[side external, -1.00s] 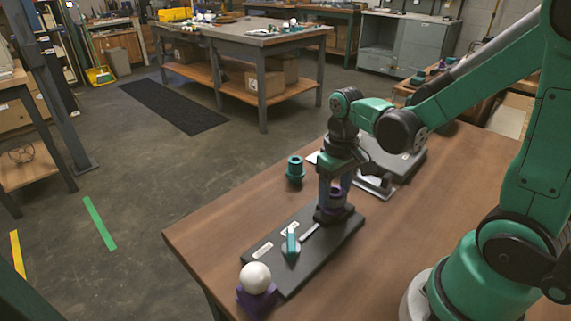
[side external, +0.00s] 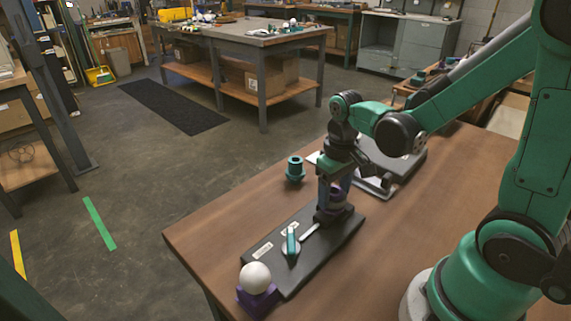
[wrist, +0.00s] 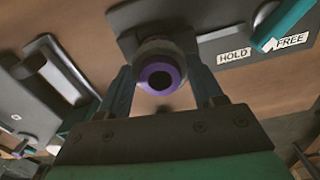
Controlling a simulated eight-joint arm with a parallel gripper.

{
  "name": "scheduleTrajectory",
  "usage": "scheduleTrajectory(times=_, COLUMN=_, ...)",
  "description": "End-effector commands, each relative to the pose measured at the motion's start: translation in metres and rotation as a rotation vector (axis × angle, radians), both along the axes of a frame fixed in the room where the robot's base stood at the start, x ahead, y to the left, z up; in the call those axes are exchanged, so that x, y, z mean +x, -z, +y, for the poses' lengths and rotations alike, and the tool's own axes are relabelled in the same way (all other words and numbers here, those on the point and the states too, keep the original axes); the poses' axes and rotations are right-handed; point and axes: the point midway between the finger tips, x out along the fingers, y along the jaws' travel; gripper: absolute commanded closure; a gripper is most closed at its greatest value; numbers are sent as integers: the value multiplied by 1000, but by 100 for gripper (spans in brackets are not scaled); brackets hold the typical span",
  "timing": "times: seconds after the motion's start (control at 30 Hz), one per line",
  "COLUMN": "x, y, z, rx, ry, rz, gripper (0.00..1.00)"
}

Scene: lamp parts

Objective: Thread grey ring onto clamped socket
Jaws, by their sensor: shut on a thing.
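The clamped socket (wrist: 163,76), purple with a dark round opening, stands upright on a dark clamp base (side external: 268,268). The grey ring (wrist: 164,47) shows as a band around the purple rim in the wrist view. My gripper (side external: 335,200) points down over the clamp, and in the wrist view its fingers (wrist: 163,86) lie on both sides of the ring, shut on it. How far down the socket the ring sits cannot be told. A teal clamp lever (side external: 291,242) stands on the base near the HOLD and FREE labels (wrist: 264,49).
A white ball (side external: 255,277) rests on a purple holder (side external: 258,300) at the table's near corner. A teal flanged part (side external: 295,169) stands behind the clamp base. A grey device (side external: 400,165) lies behind my gripper. The wooden table (side external: 400,225) is bare to the right of the base.

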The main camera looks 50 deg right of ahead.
Motion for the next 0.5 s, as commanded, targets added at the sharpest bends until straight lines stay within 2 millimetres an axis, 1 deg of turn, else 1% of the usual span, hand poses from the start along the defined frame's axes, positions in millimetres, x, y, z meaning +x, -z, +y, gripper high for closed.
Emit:
scheduleTrajectory(times=0.03, x=0, y=0, z=0, rx=0, ry=0, rz=-1, gripper=46)
scheduleTrajectory(times=0.07, x=0, y=0, z=0, rx=0, ry=0, rz=-1, gripper=54)
scheduleTrajectory(times=0.1, x=0, y=0, z=0, rx=0, ry=0, rz=-1, gripper=66)
scheduleTrajectory(times=0.17, x=0, y=0, z=0, rx=0, ry=0, rz=-1, gripper=83)
scheduleTrajectory(times=0.2, x=0, y=0, z=0, rx=0, ry=0, rz=-1, gripper=94)
scheduleTrajectory(times=0.23, x=0, y=0, z=0, rx=0, ry=0, rz=-1, gripper=100)
scheduleTrajectory(times=0.5, x=0, y=2, z=0, rx=-1, ry=0, rz=-1, gripper=100)
